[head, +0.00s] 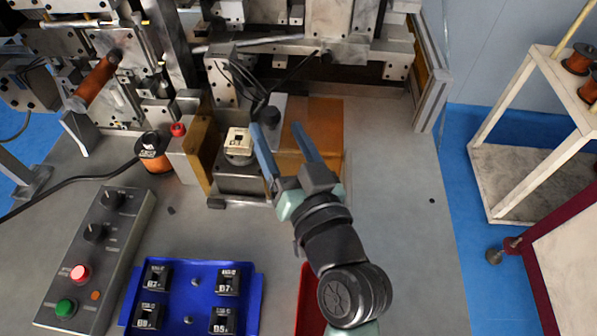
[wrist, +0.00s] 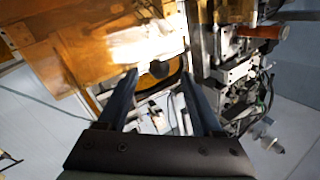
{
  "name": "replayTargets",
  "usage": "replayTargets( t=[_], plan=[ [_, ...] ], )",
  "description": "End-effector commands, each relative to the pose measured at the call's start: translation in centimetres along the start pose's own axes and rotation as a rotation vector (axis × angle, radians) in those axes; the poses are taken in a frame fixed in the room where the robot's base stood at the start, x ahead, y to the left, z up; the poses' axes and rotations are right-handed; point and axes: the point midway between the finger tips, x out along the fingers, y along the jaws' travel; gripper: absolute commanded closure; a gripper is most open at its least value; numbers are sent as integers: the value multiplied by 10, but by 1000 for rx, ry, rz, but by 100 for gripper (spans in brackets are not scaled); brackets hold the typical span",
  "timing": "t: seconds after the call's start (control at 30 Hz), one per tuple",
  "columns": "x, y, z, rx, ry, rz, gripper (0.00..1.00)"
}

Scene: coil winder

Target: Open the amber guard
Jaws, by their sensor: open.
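The amber guard (head: 318,125) is a translucent orange panel in the middle of the bench, right of the winding fixture. Another amber plate (head: 201,150) stands upright left of the fixture. In the wrist view an amber panel (wrist: 75,55) with a bright reflection fills the upper left. My gripper (head: 277,128) is open and empty, in front of the guard in the head view. A dark round knob (head: 269,115) shows near its left fingertip. In the wrist view a dark round part (wrist: 158,72) appears between the fingertips (wrist: 157,82). I cannot tell whether the fingers touch anything.
A pale block (head: 239,141) sits on the fixture. A blue tray (head: 190,315) with several black parts lies in front. A control box (head: 98,250) stands at left, and a copper spool (head: 153,150) behind it. A red bin (head: 309,300) is partly under my arm.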

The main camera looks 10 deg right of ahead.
Motion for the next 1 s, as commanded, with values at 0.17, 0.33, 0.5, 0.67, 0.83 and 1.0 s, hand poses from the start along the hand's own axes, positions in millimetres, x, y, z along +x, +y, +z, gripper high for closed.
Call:
replayTargets(
  t=[0.17, 0.33, 0.5, 0.67, 0.83, 1.0],
  plan=[
    [-40, 2, 4, -1, -1, 3, 33],
    [-68, 1, 3, 0, -1, 2, 33],
    [-80, 0, 1, 0, 0, 0, 33],
    [-82, 0, 0, -1, 1, -1, 33],
    [-82, 0, 0, -1, 1, 0, 33],
    [-82, 0, 0, 0, 1, 0, 33]
  ],
)
